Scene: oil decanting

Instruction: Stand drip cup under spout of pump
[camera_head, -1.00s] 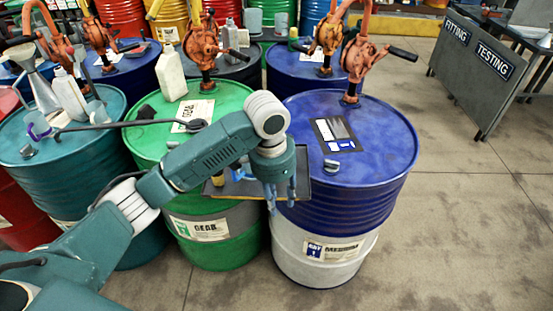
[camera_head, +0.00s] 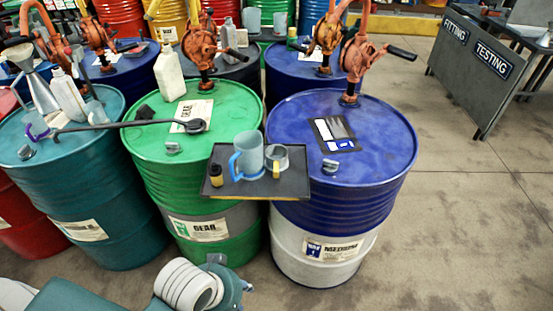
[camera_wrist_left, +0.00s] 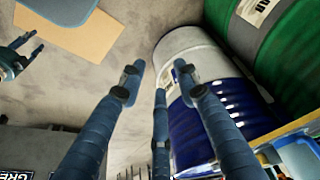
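A dark tray (camera_head: 294,186) sits at the front between the green and blue drums. On it stand a clear blue-handled jug (camera_head: 249,152), a grey cup (camera_head: 277,150) and a small yellow-and-black item (camera_head: 216,175). I cannot tell for certain which is the drip cup; the grey cup looks likely. Red-orange pumps with black handles stand on the green drum (camera_head: 204,50) and the blue drum (camera_head: 359,65). My left gripper (camera_wrist_left: 160,85) is open and empty in the wrist view. In the head view its wrist (camera_head: 222,284) is low in front of the drums, fingers mostly hidden.
A black-handled tool (camera_head: 130,124) lies across the teal and green drums. A white bottle (camera_head: 170,72) stands on the green drum. A label card (camera_head: 336,134) lies on the blue drum. Floor is open at right, before a sign-bearing bench (camera_head: 465,75).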

